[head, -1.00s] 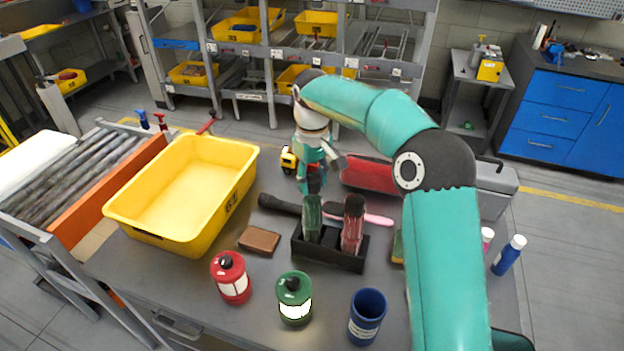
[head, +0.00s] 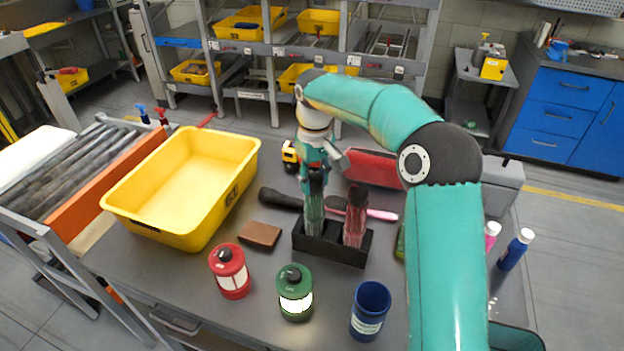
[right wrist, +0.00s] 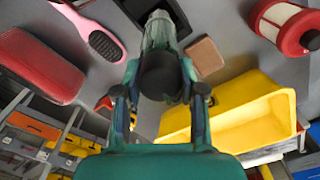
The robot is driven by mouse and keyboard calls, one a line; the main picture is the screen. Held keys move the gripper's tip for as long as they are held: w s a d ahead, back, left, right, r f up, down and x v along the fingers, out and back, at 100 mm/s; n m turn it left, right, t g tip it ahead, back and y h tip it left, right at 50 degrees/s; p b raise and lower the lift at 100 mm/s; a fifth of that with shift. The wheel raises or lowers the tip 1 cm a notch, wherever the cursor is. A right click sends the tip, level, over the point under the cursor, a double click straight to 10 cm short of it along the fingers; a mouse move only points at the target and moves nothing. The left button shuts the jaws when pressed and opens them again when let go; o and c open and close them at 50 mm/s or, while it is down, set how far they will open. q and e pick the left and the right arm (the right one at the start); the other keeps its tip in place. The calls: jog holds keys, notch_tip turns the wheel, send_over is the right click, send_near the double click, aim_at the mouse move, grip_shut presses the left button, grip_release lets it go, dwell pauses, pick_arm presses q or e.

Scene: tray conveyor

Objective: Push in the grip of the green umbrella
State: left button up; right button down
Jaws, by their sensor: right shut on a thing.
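The green umbrella (head: 314,213) stands upright, folded, in the left slot of a black holder (head: 333,255). Its dark grip (right wrist: 160,75) points up at the camera in the right wrist view, with the green folds (right wrist: 158,35) beyond it. My right gripper (head: 316,182) is at the umbrella's top, and in the right wrist view its two fingers (right wrist: 162,95) are shut on the grip from both sides. The shaft between grip and folds is hidden. A red umbrella (head: 356,215) stands in the same holder, to the right. My left gripper is not in view.
A yellow bin (head: 215,215) is at the left. A brown block (head: 259,234), a red lantern (head: 230,271), a green lantern (head: 295,292) and a blue cup (head: 370,311) stand in front. A pink brush (head: 380,214) and red case (head: 372,168) lie behind.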

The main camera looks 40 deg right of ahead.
aim_at(314, 175)
jog(key=c, duration=0.9)
grip_release()
jog(key=shift+f, duration=0.25)
jog(key=shift+o, duration=1.2)
jog(key=shift+w, duration=0.15)
jog(key=shift+r, duration=0.15)
notch_tip(314, 175, up, 12)
jog(key=shift+f, duration=0.2)
